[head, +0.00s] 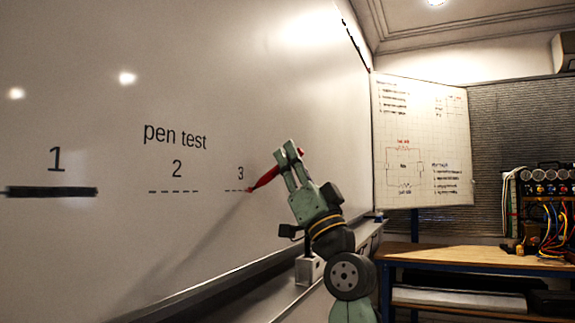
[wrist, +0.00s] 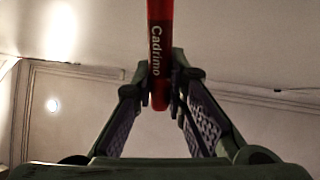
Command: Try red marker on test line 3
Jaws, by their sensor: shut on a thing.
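The red marker (head: 265,178) is in my gripper (head: 289,163), which is shut on it. In the head view the marker slants down to the left and its tip is at the right end of the dashed test line 3 (head: 236,190); I cannot tell for sure whether it touches the board. In the wrist view the red marker (wrist: 160,50), lettered "Cadrimo", stands between the two fingers (wrist: 161,95). No red stroke shows clearly on line 3. Line 2 (head: 173,191) is bare dashes, and line 1 (head: 52,191) carries a thick black stroke.
The whiteboard (head: 110,235) fills the left, with a ledge (head: 262,300) along its bottom. A white box-like block (head: 308,270) is on the ledge beside my arm. A wooden bench (head: 470,257) with a wired gauge rig (head: 545,205) is at the right.

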